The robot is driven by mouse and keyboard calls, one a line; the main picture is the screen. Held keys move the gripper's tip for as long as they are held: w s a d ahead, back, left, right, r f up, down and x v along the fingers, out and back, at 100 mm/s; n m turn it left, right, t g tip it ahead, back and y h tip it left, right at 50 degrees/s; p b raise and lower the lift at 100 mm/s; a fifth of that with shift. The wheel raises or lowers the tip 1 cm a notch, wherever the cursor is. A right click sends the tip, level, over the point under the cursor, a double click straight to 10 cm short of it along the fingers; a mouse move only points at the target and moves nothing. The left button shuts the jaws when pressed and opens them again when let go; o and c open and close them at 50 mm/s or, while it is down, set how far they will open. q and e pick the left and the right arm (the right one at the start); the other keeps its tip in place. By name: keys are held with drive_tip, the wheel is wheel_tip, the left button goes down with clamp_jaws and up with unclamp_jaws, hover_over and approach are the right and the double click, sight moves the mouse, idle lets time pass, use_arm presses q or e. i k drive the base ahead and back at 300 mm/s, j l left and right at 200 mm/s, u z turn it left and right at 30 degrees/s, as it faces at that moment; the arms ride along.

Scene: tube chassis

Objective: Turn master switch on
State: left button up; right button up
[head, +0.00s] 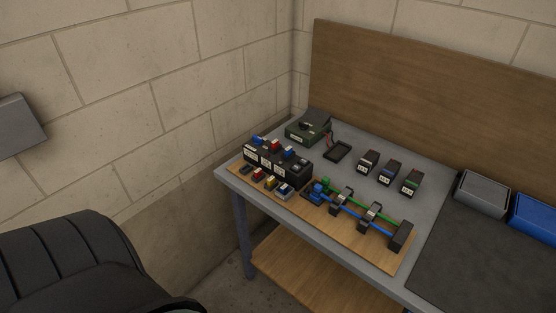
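No part is clearly marked as the master switch. A dark green box (308,128) with a black raised part on top stands at the back left of the workbench, with a thin red lead at its right side. It may carry the switch, but it is too small to tell. Neither gripper is in view.
The workbench (425,160) stands against the wall. A black tray (337,151), several small black modules (389,173) and green and blue tubes (385,230) with black clamps lie on it. A grey bin (482,194) and blue bin (535,217) stand at right.

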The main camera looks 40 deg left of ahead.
sight(258, 140)
drive_tip(key=u, duration=1.3)
drive_tip(key=k+j+z, duration=0.25)
